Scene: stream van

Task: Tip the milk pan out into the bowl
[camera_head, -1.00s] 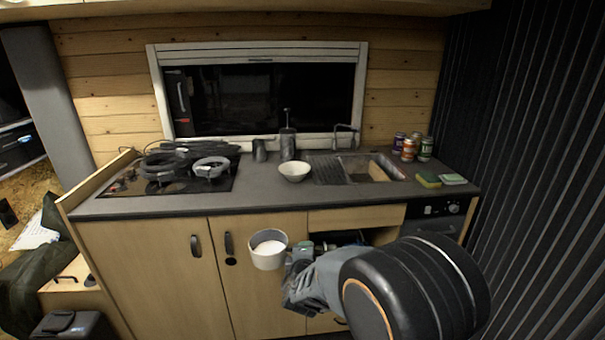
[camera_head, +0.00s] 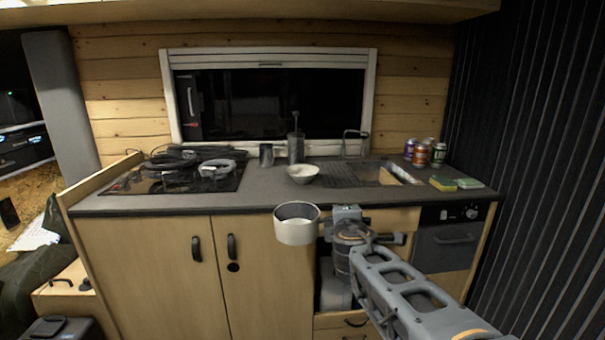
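The milk pan (camera_head: 297,232) is pale, with white contents (camera_head: 296,221) showing inside. It is held upright in the air in front of the cabinet doors, below the counter's front edge in the picture. My gripper (camera_head: 334,222) is at the pan's right side and appears shut on its handle; the fingertips and the handle are largely hidden. The white bowl (camera_head: 303,175) stands upright on the counter, behind and above the pan in the picture, left of the sink. Its inside looks pale, and I cannot make out any contents.
The counter (camera_head: 257,201) holds a hob with dark cables and a headset (camera_head: 217,168) at left. A metal cup (camera_head: 266,155) and a press (camera_head: 296,147) stand behind the bowl. The sink (camera_head: 388,177), cans (camera_head: 420,152) and sponges (camera_head: 442,183) are at right. The counter around the bowl's front is clear.

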